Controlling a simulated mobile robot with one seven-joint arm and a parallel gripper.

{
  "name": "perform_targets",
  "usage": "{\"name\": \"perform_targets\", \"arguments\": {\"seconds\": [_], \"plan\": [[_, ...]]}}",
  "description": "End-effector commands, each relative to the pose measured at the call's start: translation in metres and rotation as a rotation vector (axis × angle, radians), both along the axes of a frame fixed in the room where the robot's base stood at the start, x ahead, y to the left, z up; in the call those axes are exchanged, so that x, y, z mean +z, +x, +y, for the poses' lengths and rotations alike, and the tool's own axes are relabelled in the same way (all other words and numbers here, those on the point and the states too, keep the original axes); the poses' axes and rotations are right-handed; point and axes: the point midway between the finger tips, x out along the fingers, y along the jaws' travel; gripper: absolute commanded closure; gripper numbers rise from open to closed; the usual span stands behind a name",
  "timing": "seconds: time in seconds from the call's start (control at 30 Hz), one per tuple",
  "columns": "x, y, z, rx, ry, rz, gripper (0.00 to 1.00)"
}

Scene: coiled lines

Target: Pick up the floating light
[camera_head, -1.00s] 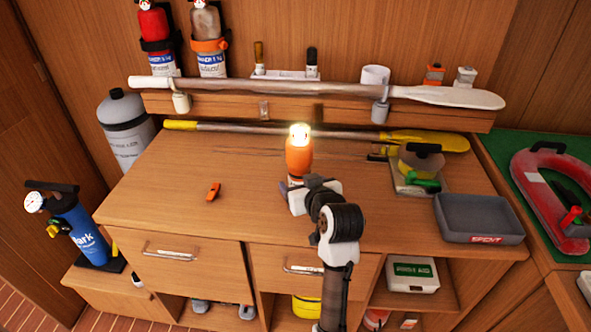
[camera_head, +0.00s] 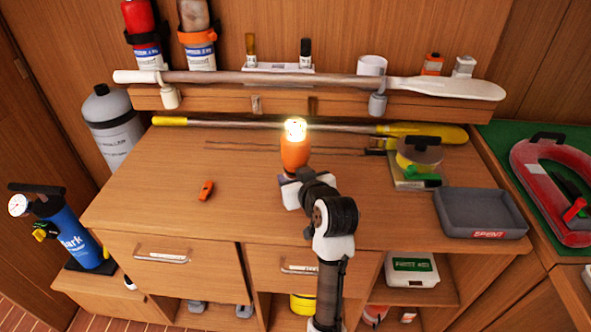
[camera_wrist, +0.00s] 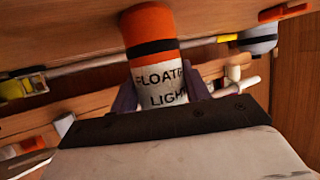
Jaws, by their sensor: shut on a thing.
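The floating light (camera_head: 295,153) has an orange body and a glowing top in the head view. It is upright above the middle of the wooden counter. In the wrist view the light (camera_wrist: 152,38) shows an orange part with a black band and a white part lettered "FLOATING LIGHT". My gripper (camera_head: 289,185) is shut on its lower white part. The fingers show on both sides of it in the wrist view (camera_wrist: 160,97). The light's lower end is hidden by my gripper, and I cannot tell whether it touches the counter.
A small orange item (camera_head: 206,190) lies on the counter to the left. A grey tray (camera_head: 480,213) is at the right. A yellow-ended oar (camera_head: 430,134) lies along the back, below a shelf with a white paddle (camera_head: 445,88). The counter's left part is mostly clear.

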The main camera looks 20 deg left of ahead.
Motion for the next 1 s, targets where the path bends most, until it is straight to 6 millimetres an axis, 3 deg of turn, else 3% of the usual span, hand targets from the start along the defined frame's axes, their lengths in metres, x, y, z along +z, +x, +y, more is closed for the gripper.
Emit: {"name": "perform_targets", "arguments": {"seconds": [0.1, 0.37, 0.57, 0.77, 1.0], "plan": [[0.002, 0.000, 0.000, -0.001, 0.002, -0.005, 0.94], [0.003, 0.000, 0.000, 0.000, 0.002, -0.005, 0.94], [0.015, 0.001, 0.000, 0.001, 0.002, -0.009, 0.94], [0.049, 0.001, 0.000, 0.000, 0.003, -0.012, 0.94], [0.109, 0.000, 0.000, 0.001, 0.003, -0.012, 0.94]]}}
